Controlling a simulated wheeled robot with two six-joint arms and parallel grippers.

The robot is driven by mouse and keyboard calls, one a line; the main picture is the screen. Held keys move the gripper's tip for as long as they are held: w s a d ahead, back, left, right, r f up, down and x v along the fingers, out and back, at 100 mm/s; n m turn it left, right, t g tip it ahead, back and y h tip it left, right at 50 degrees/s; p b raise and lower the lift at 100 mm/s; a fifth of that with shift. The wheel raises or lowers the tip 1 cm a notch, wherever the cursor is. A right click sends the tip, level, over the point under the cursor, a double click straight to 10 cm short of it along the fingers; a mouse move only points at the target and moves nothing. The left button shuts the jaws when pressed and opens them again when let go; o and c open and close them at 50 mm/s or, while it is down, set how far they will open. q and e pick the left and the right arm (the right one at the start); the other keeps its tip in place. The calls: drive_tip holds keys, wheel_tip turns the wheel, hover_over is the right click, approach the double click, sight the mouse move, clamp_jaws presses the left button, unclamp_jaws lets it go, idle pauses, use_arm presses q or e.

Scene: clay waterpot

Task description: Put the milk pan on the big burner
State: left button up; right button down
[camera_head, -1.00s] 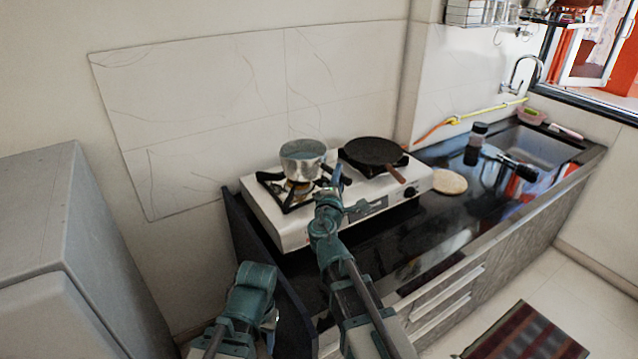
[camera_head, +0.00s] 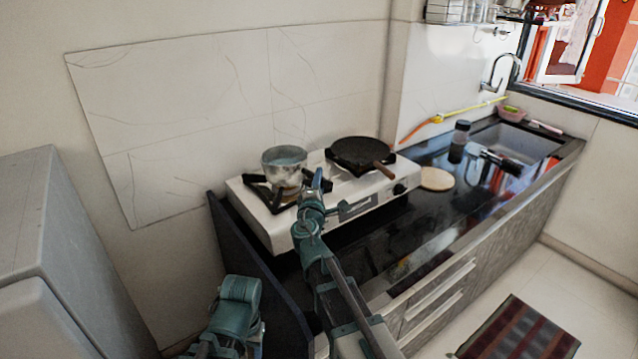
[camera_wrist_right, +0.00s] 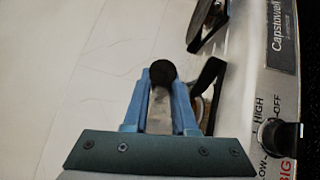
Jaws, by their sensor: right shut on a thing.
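The milk pan (camera_head: 284,163), a small silver pot, is over the left burner (camera_head: 256,187) of the white stove. I cannot tell whether its base touches the grate. My right gripper (camera_head: 320,182) is at the pan's near right side, shut on its handle. In the right wrist view, the handle's dark round end (camera_wrist_right: 162,72) sits between the blue fingertips (camera_wrist_right: 160,92). The pan's body is not clear there. My left arm is low at the bottom of the head view, and its finger state is unclear.
A dark frying pan (camera_head: 361,153) with a brown handle stands on the right burner. A round wooden board (camera_head: 437,179) and a dark bottle (camera_head: 459,140) are on the black counter (camera_head: 400,222) to the right. A stove knob (camera_wrist_right: 275,136) marked "BIG" shows in the wrist view.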

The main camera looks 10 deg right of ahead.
drive_tip(key=c, duration=1.2)
unclamp_jaws()
drive_tip(key=shift+f, duration=0.15)
drive_tip(key=o, duration=0.5)
drive_tip(key=shift+r, duration=0.25)
drive_tip(key=v, duration=1.2)
drive_tip(key=shift+b, duration=0.4)
